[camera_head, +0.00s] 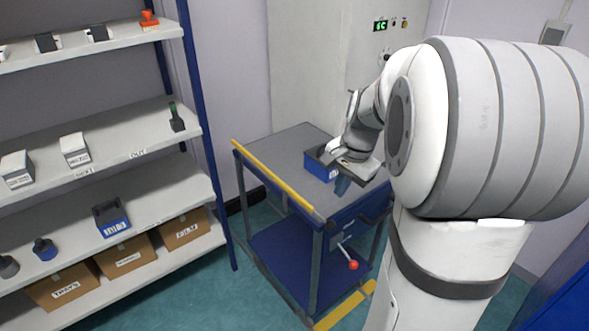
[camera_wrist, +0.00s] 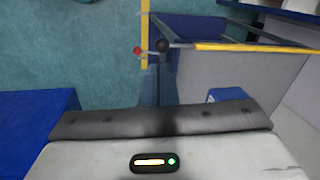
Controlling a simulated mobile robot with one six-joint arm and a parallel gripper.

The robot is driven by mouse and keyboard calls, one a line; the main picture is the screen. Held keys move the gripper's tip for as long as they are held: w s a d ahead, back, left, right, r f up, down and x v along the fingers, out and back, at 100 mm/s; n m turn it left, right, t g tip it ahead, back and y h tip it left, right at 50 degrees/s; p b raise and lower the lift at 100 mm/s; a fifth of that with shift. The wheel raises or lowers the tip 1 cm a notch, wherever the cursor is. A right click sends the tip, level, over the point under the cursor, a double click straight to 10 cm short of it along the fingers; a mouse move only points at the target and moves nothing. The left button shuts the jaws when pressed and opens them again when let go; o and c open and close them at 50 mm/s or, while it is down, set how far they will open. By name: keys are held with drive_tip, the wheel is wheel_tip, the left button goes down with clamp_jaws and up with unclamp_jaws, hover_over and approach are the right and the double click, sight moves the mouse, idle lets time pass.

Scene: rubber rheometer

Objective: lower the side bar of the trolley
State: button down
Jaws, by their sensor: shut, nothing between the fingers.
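The trolley (camera_head: 285,148) has a grey top and a blue lower shelf. A yellow side bar (camera_head: 272,176) runs along the left edge of its top, at about top height; a yellow bar also shows in the wrist view (camera_wrist: 255,47). A lever with a red knob (camera_head: 352,265) sticks out below the top at the front; a red knob shows in the wrist view (camera_wrist: 138,50) beside a black knob (camera_wrist: 162,45). My gripper (camera_head: 342,186) is shut and empty, pointing down near the trolley's front right edge, apart from the yellow side bar.
A blue bin (camera_head: 318,168) stands on the trolley top beside my gripper, partly hidden by it. A shelf rack (camera_head: 110,140) with boxes and small items stands at left. A tall cabinet (camera_head: 310,60) with a green display is behind. A yellow strip (camera_head: 345,308) lies low at the front.

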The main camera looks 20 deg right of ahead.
sight(332, 223)
drive_tip(key=d, duration=0.1)
drive_tip(key=w+d+m, duration=0.1)
drive_tip(key=shift+w+d+f+m, duration=0.2)
drive_tip(key=shift+w+d+m, duration=0.1)
drive_tip(key=shift+d+m, duration=0.1)
drive_tip(key=f, duration=0.4)
drive_tip(key=w+a+f, duration=0.1)
drive_tip(key=f, duration=0.4)
drive_tip(key=w+f+p, duration=0.1)
drive_tip(key=f, duration=0.3)
drive_tip(key=shift+w+a+f, duration=0.15)
drive_tip(key=shift+a+f, duration=0.1)
drive_tip(key=shift+f, duration=0.15)
drive_tip(key=shift+f, duration=0.1)
wheel_tip(332, 223, down, 8)
drive_tip(key=b, duration=0.6)
drive_tip(key=shift+f, duration=0.25)
drive_tip(key=shift+s, duration=0.2)
